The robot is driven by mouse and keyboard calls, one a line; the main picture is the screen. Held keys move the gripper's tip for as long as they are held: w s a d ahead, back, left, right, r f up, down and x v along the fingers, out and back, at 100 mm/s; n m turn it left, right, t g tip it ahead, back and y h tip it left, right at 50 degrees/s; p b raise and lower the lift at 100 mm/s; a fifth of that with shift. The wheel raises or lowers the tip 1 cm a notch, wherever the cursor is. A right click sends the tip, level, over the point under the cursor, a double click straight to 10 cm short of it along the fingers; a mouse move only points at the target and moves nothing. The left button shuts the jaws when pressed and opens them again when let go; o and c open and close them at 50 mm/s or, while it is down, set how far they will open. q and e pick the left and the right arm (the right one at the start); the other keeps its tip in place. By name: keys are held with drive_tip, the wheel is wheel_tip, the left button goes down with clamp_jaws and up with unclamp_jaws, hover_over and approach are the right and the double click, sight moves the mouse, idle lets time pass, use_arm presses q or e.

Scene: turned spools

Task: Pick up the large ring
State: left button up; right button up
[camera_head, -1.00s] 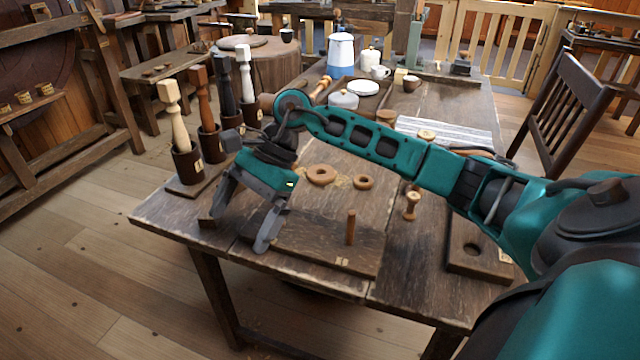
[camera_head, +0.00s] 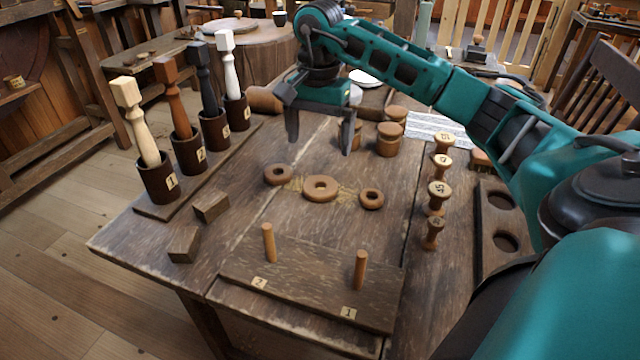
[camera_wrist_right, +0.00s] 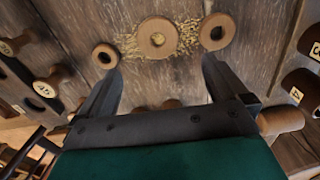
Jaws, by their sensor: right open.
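My right gripper (camera_head: 320,150) is open and empty above the table, behind the rings in the head view. My left gripper is not in view.
A board with two upright pegs (camera_head: 360,268) lies at the table's front. Two dark blocks (camera_head: 211,206) and a rack of spindles in cups (camera_head: 157,182) stand left. Several numbered spools (camera_head: 437,192) stand right, beside a board with holes (camera_head: 486,215). Stacked wooden pieces (camera_head: 390,140) stand behind.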

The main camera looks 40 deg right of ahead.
hover_over(320, 178)
drive_tip(key=s+a, duration=0.1)
drive_tip(key=a, duration=0.1)
drive_tip(key=f, duration=0.4)
drive_tip(key=shift+s+d+f+b, duration=0.2)
drive_tip(key=shift+d+f+b, duration=0.05)
drive_tip(key=shift+f+b, duration=0.1)
drive_tip(key=f, duration=0.2)
drive_tip(key=f+b, duration=0.1)
drive_tip(key=f, duration=0.2)
drive_tip(key=shift+s+f, duration=0.2)
drive_tip(key=shift+f, duration=0.1)
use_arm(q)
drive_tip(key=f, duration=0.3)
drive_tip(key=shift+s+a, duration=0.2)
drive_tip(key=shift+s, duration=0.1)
use_arm(e)
drive_tip(key=shift+c, duration=0.5)
drive_tip(key=c, duration=0.4)
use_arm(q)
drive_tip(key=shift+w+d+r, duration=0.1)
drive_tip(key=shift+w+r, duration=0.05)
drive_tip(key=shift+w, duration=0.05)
use_arm(e)
drive_tip(key=c, duration=0.5)
drive_tip(key=shift+r, duration=0.2)
drive_tip(key=shift+c, duration=0.2)
